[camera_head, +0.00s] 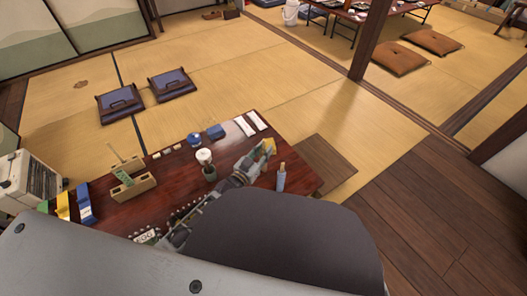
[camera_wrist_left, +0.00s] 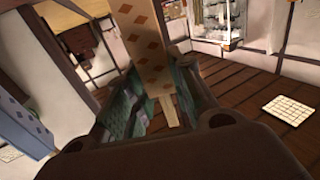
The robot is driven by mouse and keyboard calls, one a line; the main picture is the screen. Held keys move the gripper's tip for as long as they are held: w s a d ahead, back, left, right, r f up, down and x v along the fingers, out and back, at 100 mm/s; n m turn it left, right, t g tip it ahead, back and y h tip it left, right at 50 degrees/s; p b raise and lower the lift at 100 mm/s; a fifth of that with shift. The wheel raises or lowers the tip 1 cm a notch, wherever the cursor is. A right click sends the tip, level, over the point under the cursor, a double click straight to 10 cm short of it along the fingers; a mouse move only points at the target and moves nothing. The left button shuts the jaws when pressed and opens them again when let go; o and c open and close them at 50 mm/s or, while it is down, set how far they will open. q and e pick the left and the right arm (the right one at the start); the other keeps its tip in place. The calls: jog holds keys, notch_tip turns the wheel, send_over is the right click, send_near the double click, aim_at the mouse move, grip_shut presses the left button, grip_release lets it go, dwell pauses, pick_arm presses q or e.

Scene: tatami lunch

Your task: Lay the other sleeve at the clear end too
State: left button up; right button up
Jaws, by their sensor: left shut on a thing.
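My left gripper (camera_head: 260,152) is over the right part of the dark red table (camera_head: 150,205). It is shut on a pale sleeve (camera_wrist_left: 143,35) with brown diamond marks, which shows large in the left wrist view. A narrow wooden end (camera_wrist_left: 169,108) shows between the fingers below the sleeve. In the head view the held sleeve looks yellowish and small, and I cannot tell whether it touches the table. Two white strips (camera_head: 245,125) lie side by side at the table's far edge. My right gripper is not in view.
A blue bottle (camera_head: 281,180) stands right of my gripper. A white-topped whisk-like thing (camera_head: 205,157) stands to its left. Blue boxes (camera_head: 215,132), a wooden stand (camera_head: 133,187), a yellow strip (camera_head: 63,206) and a blue strip (camera_head: 86,205) are on the table. Floor cushions (camera_head: 120,102) lie beyond.

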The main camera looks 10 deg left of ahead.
pick_arm(q)
jog(key=o, duration=0.7)
jog(key=shift+s+r, duration=0.1)
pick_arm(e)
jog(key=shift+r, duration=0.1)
pick_arm(q)
jog(key=p+v, duration=0.4)
jog(key=v, duration=0.7)
jog(key=shift+s+a, duration=0.2)
jog(key=shift+s, duration=0.15)
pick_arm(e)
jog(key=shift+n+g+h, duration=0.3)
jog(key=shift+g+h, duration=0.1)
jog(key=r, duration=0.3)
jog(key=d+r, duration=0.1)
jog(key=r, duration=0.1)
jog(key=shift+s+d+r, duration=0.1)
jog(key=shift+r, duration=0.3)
pick_arm(q)
jog(key=shift+d, duration=0.1)
